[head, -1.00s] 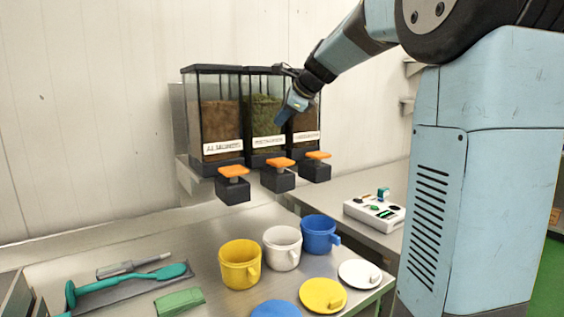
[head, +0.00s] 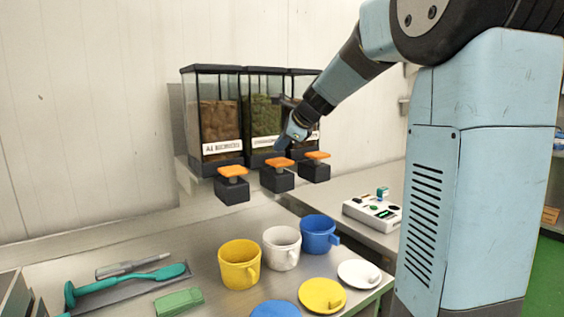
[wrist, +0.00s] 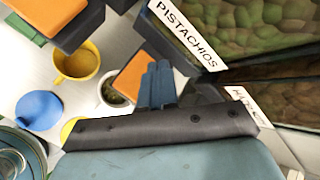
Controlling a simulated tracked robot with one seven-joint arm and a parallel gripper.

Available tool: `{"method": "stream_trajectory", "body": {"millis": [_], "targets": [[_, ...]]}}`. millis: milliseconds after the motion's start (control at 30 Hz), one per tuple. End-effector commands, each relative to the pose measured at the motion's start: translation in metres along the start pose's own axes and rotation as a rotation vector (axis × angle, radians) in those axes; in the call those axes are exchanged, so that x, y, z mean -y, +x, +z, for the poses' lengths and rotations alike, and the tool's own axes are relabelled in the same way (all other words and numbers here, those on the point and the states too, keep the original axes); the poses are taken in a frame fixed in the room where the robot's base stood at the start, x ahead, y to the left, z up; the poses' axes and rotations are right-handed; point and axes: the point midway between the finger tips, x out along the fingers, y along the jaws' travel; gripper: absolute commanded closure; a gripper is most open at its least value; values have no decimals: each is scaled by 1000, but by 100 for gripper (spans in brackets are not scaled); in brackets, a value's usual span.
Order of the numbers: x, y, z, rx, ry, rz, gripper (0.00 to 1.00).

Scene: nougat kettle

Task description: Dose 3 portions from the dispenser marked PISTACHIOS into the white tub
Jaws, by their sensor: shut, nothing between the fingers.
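The dispenser marked PISTACHIOS (wrist: 185,35) fills the top of the wrist view. In the head view it is the middle bin (head: 262,115) with green contents. Its orange push button (head: 278,162) sits on a black block at the front; it shows orange in the wrist view (wrist: 131,76). My gripper (head: 283,145) is shut and empty, fingers pointing down just above this button. In the wrist view the fingertips (wrist: 158,66) overlap the button's edge; I cannot tell whether they touch. The white tub (head: 281,250) stands open below the middle outlet. Some dark green contents show inside it in the wrist view (wrist: 113,90).
Dispensers with brown contents stand left (head: 220,115) and right of it. A yellow tub (head: 239,266) and a blue tub (head: 319,236) flank the white tub. Several lids lie in front. A teal utensil (head: 130,284) lies left; a white device (head: 373,214) is on the right counter.

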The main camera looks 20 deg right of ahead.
Motion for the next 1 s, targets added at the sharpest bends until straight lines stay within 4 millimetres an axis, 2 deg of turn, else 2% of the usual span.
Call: {"method": "stream_trajectory", "body": {"millis": [233, 1000], "targets": [[-6, 7, -5, 0, 1, 0, 100], [-6, 8, -5, 0, 0, 0, 100]]}}
